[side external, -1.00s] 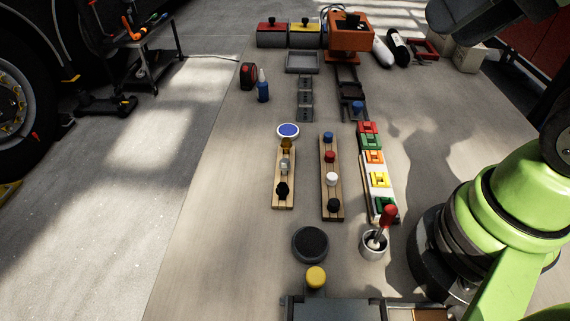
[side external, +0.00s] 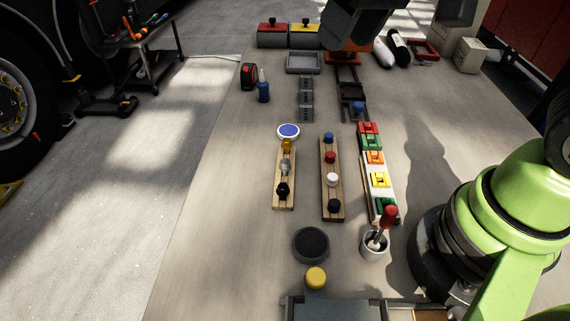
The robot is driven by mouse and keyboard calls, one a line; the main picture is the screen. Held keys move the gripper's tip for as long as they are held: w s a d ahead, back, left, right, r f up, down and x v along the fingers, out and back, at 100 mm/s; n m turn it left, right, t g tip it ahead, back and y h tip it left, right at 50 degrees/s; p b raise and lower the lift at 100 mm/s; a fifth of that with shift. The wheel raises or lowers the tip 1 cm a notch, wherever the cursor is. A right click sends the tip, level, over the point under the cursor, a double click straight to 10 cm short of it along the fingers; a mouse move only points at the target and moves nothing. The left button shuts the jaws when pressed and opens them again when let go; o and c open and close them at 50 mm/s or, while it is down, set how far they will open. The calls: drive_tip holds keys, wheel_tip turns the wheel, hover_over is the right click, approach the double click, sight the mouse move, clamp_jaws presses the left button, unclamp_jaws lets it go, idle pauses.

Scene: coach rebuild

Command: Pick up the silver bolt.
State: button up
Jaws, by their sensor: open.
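The silver bolt (side external: 285,166) stands in the left wooden strip (side external: 291,201), between a gold bolt (side external: 287,146) behind it and a black bolt (side external: 283,189) in front. My gripper (side external: 345,42) shows as a dark grey shape cut by the top edge of the side view. It is open, and its fingertips are hard to make out. It appears high above the far part of the table, well apart from the silver bolt, and covers most of an orange box (side external: 349,57).
A second wooden strip (side external: 327,183) with blue, red, white and black knobs stands right of the bolts. Further right is a row of coloured blocks (side external: 378,180). A blue-topped round piece (side external: 288,131) sits behind the gold bolt. A cup with a red-handled screwdriver (side external: 374,246) stands in front.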

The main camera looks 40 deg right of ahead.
drive_tip(key=w+a+f+n+g, duration=0.25)
drive_tip(key=w+f, duration=0.35)
drive_tip(key=f, duration=0.3)
drive_tip(key=n+g+h, duration=0.1)
hover_over(283, 160)
wheel_tip(283, 160, down, 10)
drive_tip(key=shift+s+d+f, duration=0.1)
drive_tip(key=shift+f, duration=3.35)
drive_tip(key=c, duration=0.9)
